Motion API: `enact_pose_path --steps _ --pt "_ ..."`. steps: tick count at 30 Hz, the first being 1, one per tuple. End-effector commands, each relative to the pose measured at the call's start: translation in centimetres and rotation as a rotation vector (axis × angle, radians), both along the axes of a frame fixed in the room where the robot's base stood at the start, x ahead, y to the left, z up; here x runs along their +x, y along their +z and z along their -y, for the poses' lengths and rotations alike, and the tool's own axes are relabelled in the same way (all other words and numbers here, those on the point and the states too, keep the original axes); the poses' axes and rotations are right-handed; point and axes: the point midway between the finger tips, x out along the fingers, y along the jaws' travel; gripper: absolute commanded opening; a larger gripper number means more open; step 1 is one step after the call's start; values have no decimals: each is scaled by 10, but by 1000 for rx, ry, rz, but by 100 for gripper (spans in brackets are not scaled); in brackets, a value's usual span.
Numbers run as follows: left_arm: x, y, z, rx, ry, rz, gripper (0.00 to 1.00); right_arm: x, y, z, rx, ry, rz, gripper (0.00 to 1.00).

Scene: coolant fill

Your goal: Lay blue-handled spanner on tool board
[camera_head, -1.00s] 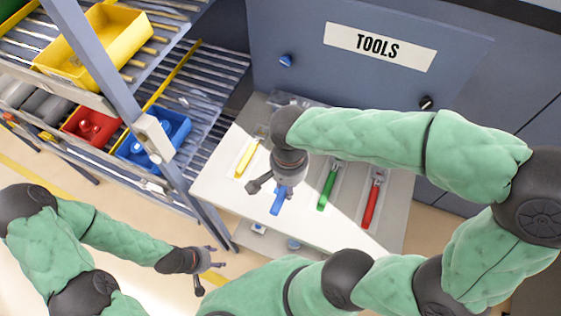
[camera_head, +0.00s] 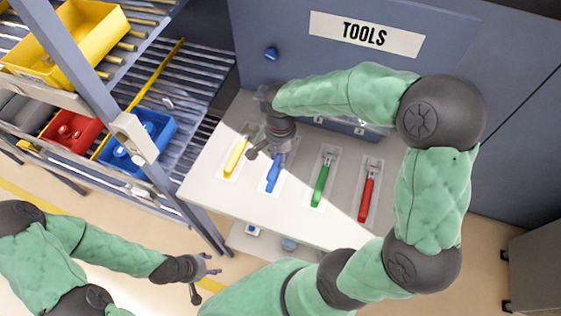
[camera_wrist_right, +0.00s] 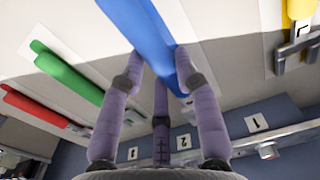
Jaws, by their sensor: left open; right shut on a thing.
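The blue-handled spanner (camera_head: 273,176) is at the tool board (camera_head: 215,195), between the yellow-handled and green-handled tools. My right gripper (camera_head: 279,152) is over its upper part and hides its head. In the right wrist view the blue handle (camera_wrist_right: 150,35) runs between the fingers of my right gripper (camera_wrist_right: 160,80), which is shut on it. The handle lies close over a pale slot; I cannot tell whether it touches the board. My left gripper (camera_head: 205,280) is open and empty, low at the left, away from the board.
The yellow-handled (camera_head: 236,156), green-handled (camera_head: 321,180) and red-handled (camera_head: 367,193) tools lie in their own pale slots. A blue panel with a TOOLS sign (camera_head: 366,35) stands behind. A roller rack with yellow (camera_head: 90,40), red (camera_head: 68,133) and blue (camera_head: 150,140) bins is at the left.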

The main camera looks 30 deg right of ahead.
Motion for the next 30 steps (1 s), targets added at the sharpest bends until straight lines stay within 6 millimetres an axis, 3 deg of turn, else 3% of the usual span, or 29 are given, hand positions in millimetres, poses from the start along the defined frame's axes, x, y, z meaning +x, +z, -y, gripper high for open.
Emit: enact_pose_path --steps 6,19,20,21,22,30 --pt "0 -10 0 0 0 0 56 1 -32 1 0 -1 -4 0" --pt "0 -13 0 0 0 0 56 1 -37 1 0 -1 0 0" --pt "0 -12 0 0 0 0 56 1 -36 1 0 -1 -1 40" --pt "0 -12 0 0 0 0 56 1 -36 1 0 -1 -1 52" --pt "0 -12 0 0 0 0 56 1 -36 1 0 0 -1 56" --pt "0 -12 0 0 0 0 56 1 -36 1 0 0 -1 56"
